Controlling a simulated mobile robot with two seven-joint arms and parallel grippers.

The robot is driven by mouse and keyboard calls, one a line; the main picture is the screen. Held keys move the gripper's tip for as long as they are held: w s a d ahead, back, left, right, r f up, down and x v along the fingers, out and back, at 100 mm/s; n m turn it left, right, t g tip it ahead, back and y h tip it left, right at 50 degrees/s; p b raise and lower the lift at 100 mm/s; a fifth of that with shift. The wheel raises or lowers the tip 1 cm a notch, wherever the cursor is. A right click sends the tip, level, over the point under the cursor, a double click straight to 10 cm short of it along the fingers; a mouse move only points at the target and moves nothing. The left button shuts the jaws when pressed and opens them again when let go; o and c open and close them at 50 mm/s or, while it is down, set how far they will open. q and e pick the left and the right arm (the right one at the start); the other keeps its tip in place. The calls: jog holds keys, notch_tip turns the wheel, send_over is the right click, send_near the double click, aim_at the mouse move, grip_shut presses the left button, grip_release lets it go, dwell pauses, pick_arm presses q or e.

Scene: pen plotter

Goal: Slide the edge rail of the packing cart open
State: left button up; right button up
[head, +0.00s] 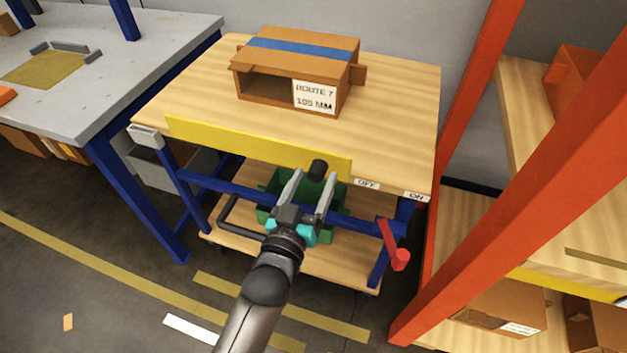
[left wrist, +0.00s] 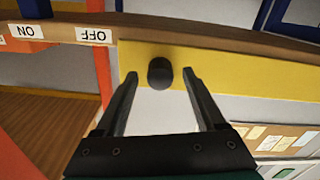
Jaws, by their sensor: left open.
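The packing cart (head: 400,110) has a wooden top. Its yellow edge rail (head: 225,140) runs along the front edge, and its right end stops left of the OFF label (head: 367,184). A black round knob (head: 318,168) sits near the rail's right end. My left gripper (head: 315,178) is open in front of the knob. In the left wrist view the knob (left wrist: 160,73) shows between the two open fingertips, with a gap on each side. How far it reaches between them in depth is hard to tell. My right gripper is not in view.
An ON label (head: 416,197) is at the cart's right front corner. A red handle (head: 398,255) hangs below it. A cardboard box (head: 300,65) with blue tape stands on the top. A green bin (head: 265,190) sits beneath. An orange rack post (head: 470,110) rises close on the right.

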pick_arm(q)
jog(key=shift+w+d, duration=0.1)
jog(key=shift+w, duration=0.25)
grip_shut()
dwell(0.5)
dwell(0.8)
